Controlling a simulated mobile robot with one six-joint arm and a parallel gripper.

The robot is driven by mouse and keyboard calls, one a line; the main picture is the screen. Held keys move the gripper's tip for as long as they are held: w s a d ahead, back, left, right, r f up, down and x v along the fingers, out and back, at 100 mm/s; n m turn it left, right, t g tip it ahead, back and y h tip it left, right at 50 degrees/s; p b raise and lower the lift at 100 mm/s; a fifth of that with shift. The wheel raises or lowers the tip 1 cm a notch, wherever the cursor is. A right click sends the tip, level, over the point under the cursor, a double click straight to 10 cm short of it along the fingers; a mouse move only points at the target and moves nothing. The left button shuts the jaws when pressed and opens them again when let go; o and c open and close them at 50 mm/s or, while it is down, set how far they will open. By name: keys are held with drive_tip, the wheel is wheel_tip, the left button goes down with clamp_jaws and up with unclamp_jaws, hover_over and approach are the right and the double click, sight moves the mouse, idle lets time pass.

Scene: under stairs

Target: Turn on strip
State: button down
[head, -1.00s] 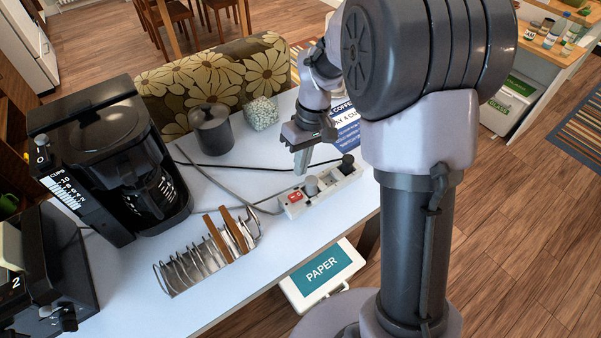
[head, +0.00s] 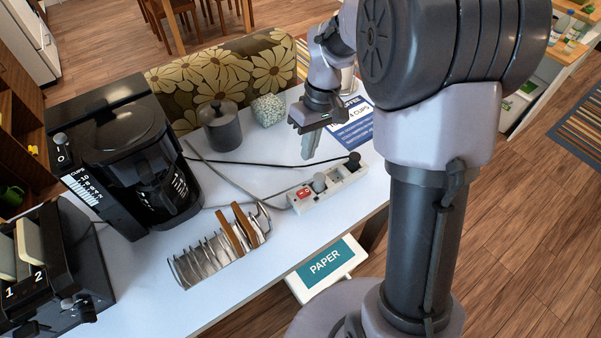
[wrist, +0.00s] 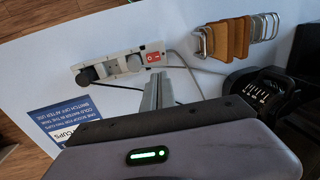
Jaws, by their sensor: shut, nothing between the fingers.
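The white power strip (head: 329,187) lies on the table near its front edge. Its red switch (head: 304,193) is at the left end, and a grey plug and a black plug sit in its sockets. In the wrist view the strip (wrist: 117,64) runs across the upper middle, with the red switch (wrist: 153,57) at its right end. My gripper (head: 308,152) is shut and empty, above the table just behind the strip, fingers pointing down. In the wrist view its fingertips (wrist: 158,76) appear just below the red switch; the exact gap is unclear.
A toast rack (head: 217,249) with brown slices stands left of the strip. A black coffee maker (head: 130,155), a toaster (head: 45,265), a dark canister (head: 220,126) and a blue sign (head: 352,124) are around it. Cables cross the table behind the strip.

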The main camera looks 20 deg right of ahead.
sight(301, 195)
drive_tip(key=f+b, duration=0.1)
drive_tip(key=f, duration=0.3)
drive_tip(key=a+f+b, duration=0.1)
drive_tip(key=f+b, duration=0.1)
drive_tip(key=f, duration=0.3)
drive_tip(key=s+f+b, duration=0.1)
drive_tip(key=f, duration=0.3)
drive_tip(key=shift+a+f+b, duration=0.35)
drive_tip(key=shift+f+b, duration=0.05)
drive_tip(key=shift+a+f, duration=0.15)
drive_tip(key=shift+f, duration=0.2)
drive_tip(key=shift+s+r, duration=0.1)
drive_tip(key=shift+s, duration=0.05)
